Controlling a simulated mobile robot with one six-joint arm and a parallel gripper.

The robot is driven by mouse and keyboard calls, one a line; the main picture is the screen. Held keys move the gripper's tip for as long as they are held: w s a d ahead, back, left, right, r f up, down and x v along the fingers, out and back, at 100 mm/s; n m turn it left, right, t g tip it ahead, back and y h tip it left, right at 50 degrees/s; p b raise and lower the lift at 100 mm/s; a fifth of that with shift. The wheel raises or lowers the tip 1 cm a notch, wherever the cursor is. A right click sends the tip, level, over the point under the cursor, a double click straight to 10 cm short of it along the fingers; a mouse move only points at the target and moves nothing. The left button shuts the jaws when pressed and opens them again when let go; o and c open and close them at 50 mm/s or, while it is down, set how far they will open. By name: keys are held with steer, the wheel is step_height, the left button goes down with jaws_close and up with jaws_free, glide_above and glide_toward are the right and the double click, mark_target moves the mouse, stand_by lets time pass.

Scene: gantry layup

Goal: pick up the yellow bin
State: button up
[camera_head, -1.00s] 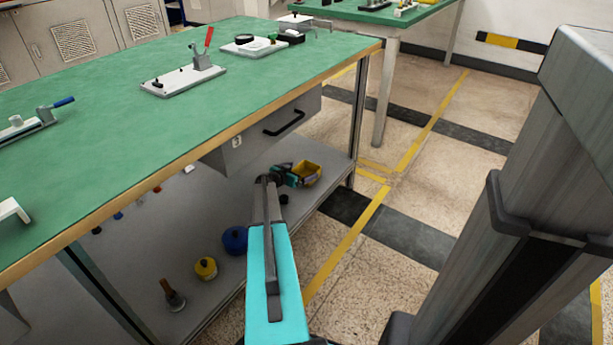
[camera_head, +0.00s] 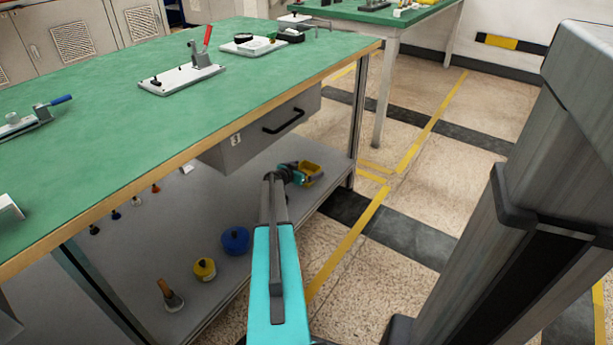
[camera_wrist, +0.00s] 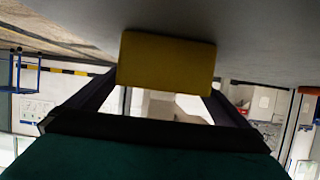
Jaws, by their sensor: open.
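The yellow bin (camera_head: 312,173) sits on the grey lower shelf (camera_head: 215,278) of the green-topped workbench, near its right end. My arm reaches in under the tabletop, and my gripper (camera_head: 303,175) is right at the bin, covering part of it. In the wrist view a flat yellow face of the bin (camera_wrist: 167,62) lies between the two dark fingers of my gripper (camera_wrist: 165,90). The fingers are apart, one on each side of the bin. I cannot tell whether either finger touches it.
A drawer (camera_head: 262,130) with a black handle hangs above the shelf close to my arm. A blue pot (camera_head: 235,240), a yellow pot (camera_head: 204,269) and a wooden-handled brush (camera_head: 171,296) stand on the shelf left of my arm. A bench leg (camera_head: 358,120) stands beyond the bin.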

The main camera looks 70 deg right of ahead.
steer(key=shift+c, duration=0.4)
steer(key=c, duration=1.1)
steer(key=shift+r, duration=0.1)
step_height(320, 180, up, 3)
steer(key=shift+r+p, duration=0.15)
steer(key=shift+p, duration=0.6)
steer(key=s+a, duration=0.2)
steer(key=a, duration=0.2)
steer(key=s+a+r+p, duration=0.1)
steer(key=s+a, duration=0.1)
steer(key=a, duration=0.3)
steer(key=s+a, duration=0.3)
steer(key=a, duration=0.2)
steer(key=shift+a+r+p, duration=0.2)
steer(key=shift+r+p, duration=0.05)
steer(key=shift+p, duration=0.15)
